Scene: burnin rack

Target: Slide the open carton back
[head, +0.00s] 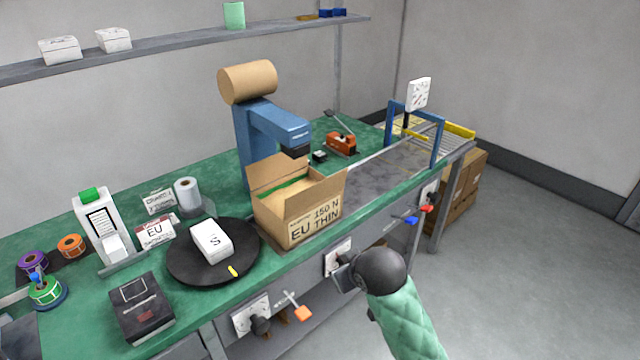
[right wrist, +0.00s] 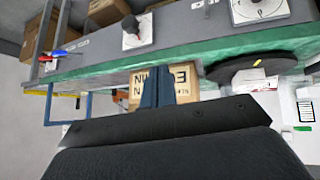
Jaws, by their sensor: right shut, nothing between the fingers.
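The open carton (head: 314,221) stands on the green bench near its front edge. Its flaps are up and its front reads "150 N EU THIN". My left gripper is in neither view.
A blue machine (head: 255,140) with a brown roll stands behind the carton. A black turntable (head: 185,262) with a white box is left of it. A grey conveyor (head: 395,165) lies to the right. Dials and levers, including an orange-tipped lever (head: 302,313), sit on the bench front.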

